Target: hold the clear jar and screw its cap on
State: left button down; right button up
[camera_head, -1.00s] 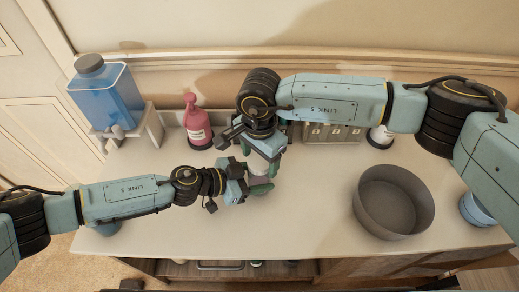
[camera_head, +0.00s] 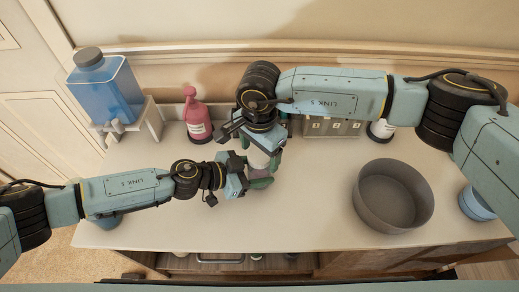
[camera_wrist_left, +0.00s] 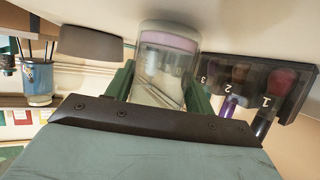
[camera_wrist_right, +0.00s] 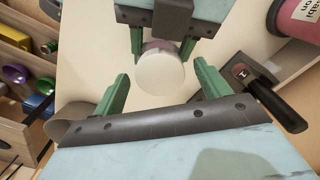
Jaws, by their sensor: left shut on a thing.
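The clear jar (camera_wrist_left: 158,80) is gripped between the green fingers of my left gripper (camera_wrist_left: 158,88), with a pinkish-purple band near its base. In the head view my left gripper (camera_head: 256,182) holds it over the middle of the counter. A round white cap (camera_wrist_right: 160,73) is on top of the jar in the right wrist view; how tightly it sits I cannot tell. My right gripper (camera_wrist_right: 160,88) is above the jar, its green fingers wide apart on both sides of the cap and not touching it.
A grey bowl (camera_head: 393,205) stands on the counter to the right. A pink bottle (camera_head: 197,118) and a numbered rack (camera_head: 335,128) stand at the back. A blue dispenser (camera_head: 108,92) is at the left on a stand. The counter front (camera_head: 310,225) is clear.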

notch_tip(320, 180, up, 12)
dwell(0.7)
pick_arm(q)
jog(key=shift+c, duration=2.3)
grip_release()
jog(key=p+v, duration=0.2)
jog(key=v, duration=1.1)
jog(key=shift+a, duration=0.15)
pick_arm(e)
notch_tip(320, 180, up, 2)
jog(key=shift+r, duration=0.15)
pick_arm(q)
jog(key=shift+s, duration=0.1)
